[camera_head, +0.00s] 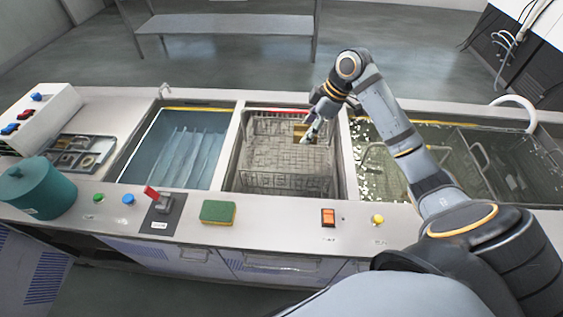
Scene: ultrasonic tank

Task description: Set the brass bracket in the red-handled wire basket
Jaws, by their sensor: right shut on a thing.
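The wire basket with the red handle (272,111) sits in the middle tank of the counter, its red bar along the far rim. My right gripper (308,136) is over the right far part of this basket, pointing down, shut on the small brass bracket (299,131). The gripper partly hides the bracket, and I cannot tell whether the bracket touches the basket floor. My left gripper is not in view.
A blue-water tank (180,148) with slanted sheets lies left. A bubbling tank (450,160) lies right, under my right arm. A parts tray (82,152), teal canister (37,188) and green sponge (217,212) stand on the counter.

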